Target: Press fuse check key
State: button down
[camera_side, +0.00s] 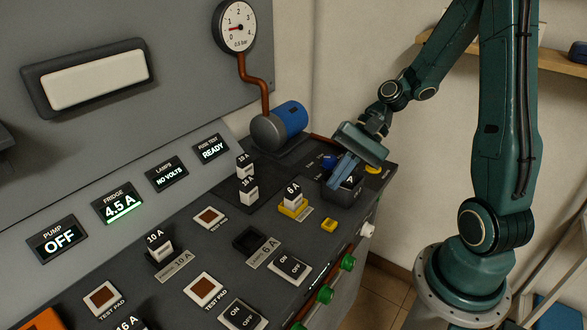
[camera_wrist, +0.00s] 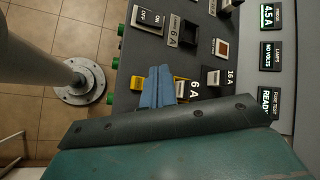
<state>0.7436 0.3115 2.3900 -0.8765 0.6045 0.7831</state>
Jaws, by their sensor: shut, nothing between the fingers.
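The fuse test display (camera_side: 212,149) on the sloped panel reads READY; it also shows in the wrist view (camera_wrist: 270,99). A small yellow key (camera_side: 329,224) sits on the panel top near its front edge, right of the yellow-based 6 A fuse (camera_side: 293,204). I cannot read any label on this key, so I cannot confirm it is the fuse check key. My gripper (camera_side: 338,180), with blue fingers, is shut and empty. It is above the right end of the panel, behind the yellow key. In the wrist view the fingers (camera_wrist: 158,72) partly cover yellow parts.
Several fuses stand on the panel, including a 10 A fuse (camera_side: 159,249). An on-off switch (camera_side: 291,268) and green knobs (camera_side: 348,262) line the front. A blue-ended cylinder (camera_side: 290,118) and a pressure gauge (camera_side: 237,27) are at the back.

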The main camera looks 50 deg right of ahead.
aim_at(333, 221)
jog(key=shift+d+f, duration=0.1)
jog(key=shift+d, duration=0.05)
jog(key=shift+f, duration=0.1)
dwell(0.4)
jog(key=shift+f, duration=4.3)
jog(key=shift+f, duration=0.15)
